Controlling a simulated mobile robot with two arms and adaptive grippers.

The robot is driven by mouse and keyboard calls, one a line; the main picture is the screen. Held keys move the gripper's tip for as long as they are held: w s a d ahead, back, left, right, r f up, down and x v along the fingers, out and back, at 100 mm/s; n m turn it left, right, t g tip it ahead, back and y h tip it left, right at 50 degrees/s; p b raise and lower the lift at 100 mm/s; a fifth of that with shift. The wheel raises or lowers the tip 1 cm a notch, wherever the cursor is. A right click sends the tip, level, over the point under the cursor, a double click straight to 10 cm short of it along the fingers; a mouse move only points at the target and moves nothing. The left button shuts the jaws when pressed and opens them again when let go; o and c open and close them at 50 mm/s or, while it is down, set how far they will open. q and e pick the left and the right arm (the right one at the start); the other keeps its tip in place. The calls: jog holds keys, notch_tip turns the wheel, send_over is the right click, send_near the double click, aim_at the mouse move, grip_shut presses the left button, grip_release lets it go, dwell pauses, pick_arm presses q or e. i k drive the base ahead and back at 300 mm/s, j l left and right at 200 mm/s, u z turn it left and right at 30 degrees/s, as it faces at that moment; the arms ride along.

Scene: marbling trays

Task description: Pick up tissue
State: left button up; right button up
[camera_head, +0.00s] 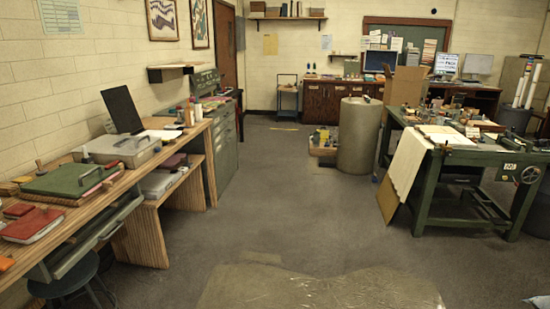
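I cannot make out a tissue for certain. A pale sheet (405,170) hangs over the left end of the green-framed press table (440,190) on the right; I cannot tell whether it is cloth or paper. A small pale scrap (540,302) shows at the bottom right edge, too cut off to identify. Neither of my grippers is in view.
A wooden bench (205,128) on the left holds a grey case (118,150), a green-covered block (70,178) and red books. A stool (65,285) stands under it. A grey cylinder (358,137) stands farther back. The middle floor (290,185) is clear. A shiny tan surface (320,290) lies at the bottom.

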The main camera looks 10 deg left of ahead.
aim_at(171, 135)
jog(key=i, duration=1.15)
jog(key=i+u, duration=0.1)
jog(key=i, duration=1.05)
jog(key=i+l, duration=0.1)
jog(key=i, duration=2.2)
jog(key=i+j+u, duration=0.1)
jog(key=i+u, duration=0.15)
jog(key=i, duration=0.2)
jog(key=i+u, duration=0.25)
jog(key=i, duration=0.25)
jog(key=i+u, duration=0.2)
jog(key=i, duration=0.25)
jog(key=i+l+u, duration=0.25)
jog(key=i, duration=0.25)
jog(key=i+l+u, duration=0.25)
jog(key=i, duration=0.2)
jog(key=i+l+u, duration=0.15)
jog(key=i+u, duration=0.15)
jog(key=u, duration=0.15)
jog(key=i+l+u, duration=0.2)
jog(key=u, duration=0.2)
jog(key=i+l+u, duration=0.25)
jog(key=u, duration=0.2)
jog(key=i+l+u, duration=0.15)
jog(key=l+u, duration=0.25)
jog(key=i+l+u, duration=0.1)
jog(key=l+u, duration=1.45)
jog(key=l, duration=0.2)
jog(key=k+j+z, duration=0.1)
jog(key=z, duration=1.4)
